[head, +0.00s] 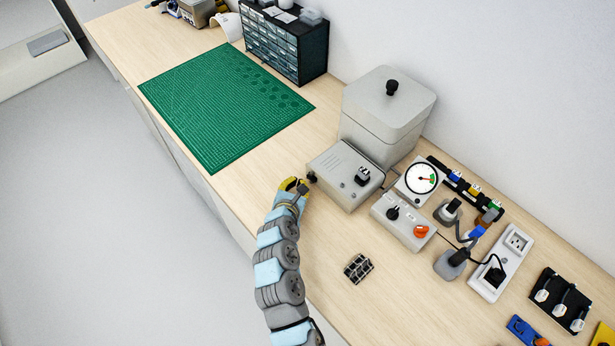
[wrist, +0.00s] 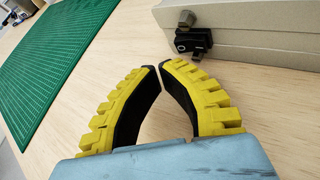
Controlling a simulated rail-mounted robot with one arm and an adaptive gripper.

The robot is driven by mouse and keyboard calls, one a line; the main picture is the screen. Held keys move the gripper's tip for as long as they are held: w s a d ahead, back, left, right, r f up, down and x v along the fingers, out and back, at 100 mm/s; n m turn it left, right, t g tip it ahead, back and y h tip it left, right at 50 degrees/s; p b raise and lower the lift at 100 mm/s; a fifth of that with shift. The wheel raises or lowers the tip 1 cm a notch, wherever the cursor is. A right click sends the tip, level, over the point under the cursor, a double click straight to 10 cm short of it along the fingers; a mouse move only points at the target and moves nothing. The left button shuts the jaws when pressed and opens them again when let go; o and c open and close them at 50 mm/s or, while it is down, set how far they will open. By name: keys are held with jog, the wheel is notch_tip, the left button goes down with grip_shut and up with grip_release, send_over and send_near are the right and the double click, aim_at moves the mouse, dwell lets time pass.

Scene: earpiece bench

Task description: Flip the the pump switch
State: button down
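A light grey box (head: 345,172) stands in front of the grey lidded chamber (head: 387,108). It has a black rocker-like part (head: 363,175) on top and a small black fitting (head: 312,177) on its left side. The wrist view shows this fitting (wrist: 193,40) as a black block with a grey rounded lever. No label shows which part is the pump switch. My gripper (head: 293,184) is just left of the box, near the fitting. In the wrist view its yellow-backed fingers (wrist: 160,68) have their tips almost together, with nothing between them. The tips are apart from the fitting.
A gauge unit (head: 421,178) and a control box (head: 403,220) with black and orange knobs stand to the right. A power strip (head: 501,262) with plugs lies beyond. A small dark block (head: 358,268) lies in front. The green mat (head: 225,105) at left is clear.

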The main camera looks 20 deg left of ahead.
jog(key=shift+w, duration=0.1)
dwell(0.3)
jog(key=shift+w+d+p, duration=0.2)
jog(key=shift+w+p, duration=0.1)
jog(key=shift+p, duration=0.1)
jog(key=shift+w, duration=0.25)
dwell(0.7)
jog(key=shift+s, duration=0.15)
jog(key=shift+s+a, duration=0.2)
jog(key=shift+s, duration=0.3)
jog(key=shift+s, duration=0.1)
jog(key=shift+s+a+f, duration=0.1)
jog(key=shift+s+a, duration=0.2)
jog(key=shift+s, duration=0.4)
jog(key=shift+s+a+f, duration=0.1)
jog(key=shift+s+a, duration=0.2)
jog(key=shift+s, duration=0.4)
jog(key=shift+s+a+r+b, duration=0.1)
jog(key=shift+s+a+b, duration=0.15)
jog(key=shift+s, duration=0.2)
jog(key=shift+s+a+r+b, duration=0.1)
jog(key=shift+s+a+b, duration=0.1)
jog(key=shift+s, duration=0.2)
jog(key=shift+d, duration=0.1)
